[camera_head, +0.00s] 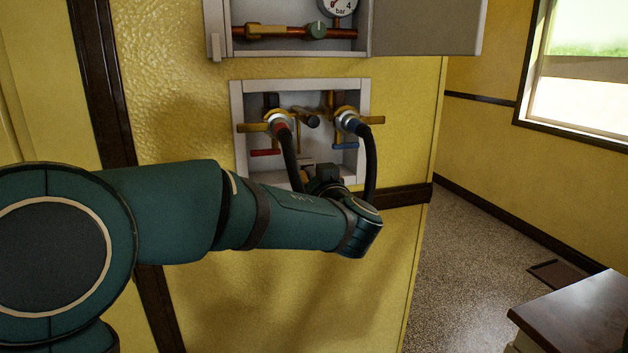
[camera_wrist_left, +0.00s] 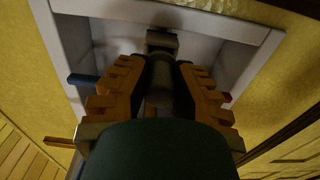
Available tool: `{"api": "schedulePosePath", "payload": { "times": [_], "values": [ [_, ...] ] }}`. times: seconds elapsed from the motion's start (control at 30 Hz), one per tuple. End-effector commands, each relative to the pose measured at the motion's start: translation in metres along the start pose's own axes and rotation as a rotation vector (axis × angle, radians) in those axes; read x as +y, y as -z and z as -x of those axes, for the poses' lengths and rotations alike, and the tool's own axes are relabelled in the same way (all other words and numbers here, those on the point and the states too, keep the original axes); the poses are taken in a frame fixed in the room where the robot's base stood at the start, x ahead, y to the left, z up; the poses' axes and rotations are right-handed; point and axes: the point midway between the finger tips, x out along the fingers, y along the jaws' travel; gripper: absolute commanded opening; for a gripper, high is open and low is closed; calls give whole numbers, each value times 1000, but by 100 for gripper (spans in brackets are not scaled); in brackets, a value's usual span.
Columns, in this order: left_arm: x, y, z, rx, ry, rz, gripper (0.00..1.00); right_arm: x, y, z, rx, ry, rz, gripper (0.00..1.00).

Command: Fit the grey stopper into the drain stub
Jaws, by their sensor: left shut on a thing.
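My left gripper (camera_wrist_left: 160,75) is shut on the grey stopper (camera_wrist_left: 160,88), a dark grey rounded piece between its stepped orange-brown finger pads. In the head view the gripper (camera_head: 322,176) is at the lower part of the white wall box, mostly hidden behind my teal wrist. A short dark pipe (camera_head: 308,120), which looks like the drain stub, sticks out between the two valves, above the gripper. The wrist view shows a small grey block (camera_wrist_left: 162,40) just beyond the fingertips. I cannot tell whether the stopper touches it. My right gripper is not in view.
Two black hoses (camera_head: 369,165) hang close beside the gripper. Above is an open box with a gauge (camera_head: 338,6). A dark tabletop (camera_head: 585,310) stands lower right.

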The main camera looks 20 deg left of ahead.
Motion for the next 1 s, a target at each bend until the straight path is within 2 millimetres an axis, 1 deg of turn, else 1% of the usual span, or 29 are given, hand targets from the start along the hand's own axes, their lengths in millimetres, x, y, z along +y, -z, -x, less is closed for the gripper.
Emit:
{"api": "schedulePosePath", "payload": {
  "times": [0.47,1.0],
  "values": [
    [0,0,-1,0,0,0,0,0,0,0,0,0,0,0],
    [0,0,-8,0,0,0,0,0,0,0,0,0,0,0]
  ]
}}
